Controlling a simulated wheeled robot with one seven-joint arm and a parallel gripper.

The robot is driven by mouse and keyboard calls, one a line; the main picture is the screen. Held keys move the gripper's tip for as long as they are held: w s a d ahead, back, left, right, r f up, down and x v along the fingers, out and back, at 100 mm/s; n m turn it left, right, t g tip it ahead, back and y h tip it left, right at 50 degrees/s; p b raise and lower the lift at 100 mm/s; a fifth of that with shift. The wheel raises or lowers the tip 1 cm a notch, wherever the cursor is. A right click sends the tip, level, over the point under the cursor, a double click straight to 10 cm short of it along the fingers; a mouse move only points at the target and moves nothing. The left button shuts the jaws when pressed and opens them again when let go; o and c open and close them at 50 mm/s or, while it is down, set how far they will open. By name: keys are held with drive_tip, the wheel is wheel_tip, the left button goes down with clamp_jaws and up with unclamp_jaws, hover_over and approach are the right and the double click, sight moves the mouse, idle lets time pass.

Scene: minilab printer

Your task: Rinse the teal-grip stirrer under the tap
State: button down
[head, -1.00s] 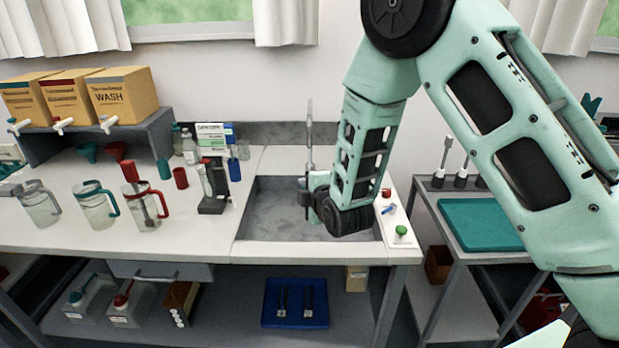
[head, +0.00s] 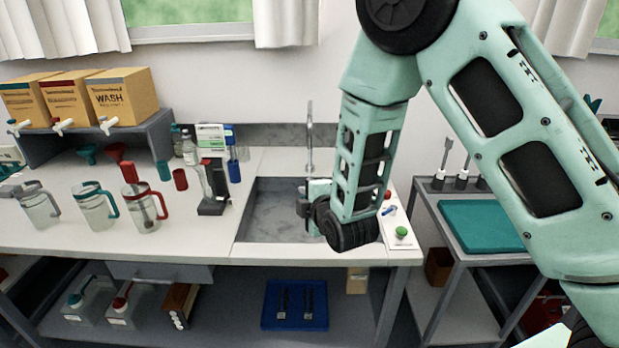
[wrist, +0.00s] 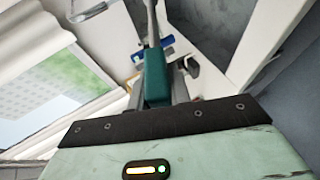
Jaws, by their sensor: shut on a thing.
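The stirrer's teal grip (wrist: 157,80) is clamped between the fingers of my gripper (wrist: 158,72) in the wrist view. Its grey shaft (wrist: 151,22) runs out toward the top edge; its far end is out of frame. In the head view my gripper (head: 313,192) is over the sink basin (head: 275,215), and the stirrer cannot be made out there. The tap (head: 309,135) stands upright at the back of the sink, just behind my gripper. I cannot make out any running water.
Red, blue and green controls (head: 402,231) sit on the counter right of the basin. A black-and-red stand (head: 213,190) is left of the sink, with a red-handled jug (head: 143,208) farther left. A side table with a teal mat (head: 482,226) is at right.

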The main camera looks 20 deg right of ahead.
drive_tip(key=s+a+r+p, duration=0.1)
drive_tip(key=s+r+p, duration=0.2)
drive_tip(key=s+r, duration=0.2)
drive_tip(key=shift+s+a, duration=0.4)
drive_tip(key=shift+f, duration=0.1)
idle(0.3)
